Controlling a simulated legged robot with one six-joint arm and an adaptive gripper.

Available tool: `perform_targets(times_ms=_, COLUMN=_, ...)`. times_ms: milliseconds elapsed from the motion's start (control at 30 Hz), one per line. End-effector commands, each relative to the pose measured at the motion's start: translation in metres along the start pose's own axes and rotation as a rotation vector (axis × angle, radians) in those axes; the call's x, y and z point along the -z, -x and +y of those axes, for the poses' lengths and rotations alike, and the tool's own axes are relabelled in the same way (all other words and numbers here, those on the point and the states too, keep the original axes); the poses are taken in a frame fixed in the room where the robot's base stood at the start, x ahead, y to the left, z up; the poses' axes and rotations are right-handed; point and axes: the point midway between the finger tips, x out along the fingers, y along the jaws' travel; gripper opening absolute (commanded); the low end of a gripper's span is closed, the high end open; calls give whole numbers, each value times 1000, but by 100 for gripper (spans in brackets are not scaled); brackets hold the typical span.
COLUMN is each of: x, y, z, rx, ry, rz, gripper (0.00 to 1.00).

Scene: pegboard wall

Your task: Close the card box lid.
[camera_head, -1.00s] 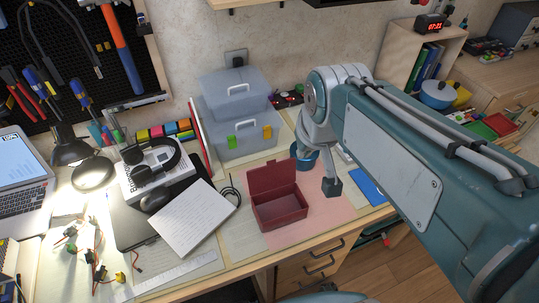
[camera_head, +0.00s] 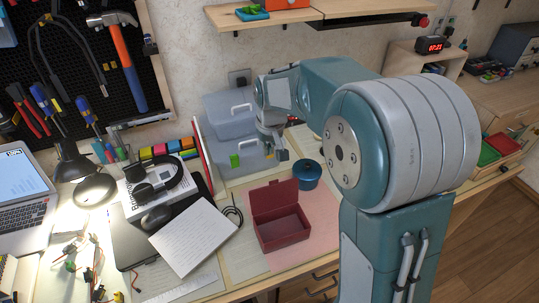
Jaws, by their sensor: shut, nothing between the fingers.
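The card box (camera_head: 283,236) is a dark red box on a pink sheet near the front edge of the desk. Its lid (camera_head: 274,197) stands open, upright and leaning back at the rear of the box. The inside that shows looks empty. My gripper (camera_head: 281,154) is shut and empty. It is behind and above the lid in the picture, in front of the clear storage bins, and apart from the lid. The gripper is small here, and my arm reaches over from the right.
Clear storage bins (camera_head: 226,112) stand behind the gripper. A blue pot (camera_head: 307,176) sits right of the lid. A written paper (camera_head: 193,236) and a black cable (camera_head: 233,215) lie left of the box. A shelf (camera_head: 240,17) hangs above. The pink sheet (camera_head: 325,222) is clear right of the box.

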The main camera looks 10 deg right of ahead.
Motion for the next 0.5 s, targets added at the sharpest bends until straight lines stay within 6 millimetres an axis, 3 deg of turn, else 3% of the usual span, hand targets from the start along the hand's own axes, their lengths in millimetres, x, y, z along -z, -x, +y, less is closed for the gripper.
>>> perform_targets(times_ms=200, x=-1, y=-41, z=0, rx=0, ry=0, rz=-5, gripper=0)
perform_targets(times_ms=500, x=-2, y=-82, z=0, rx=0, ry=0, rz=-4, gripper=0)
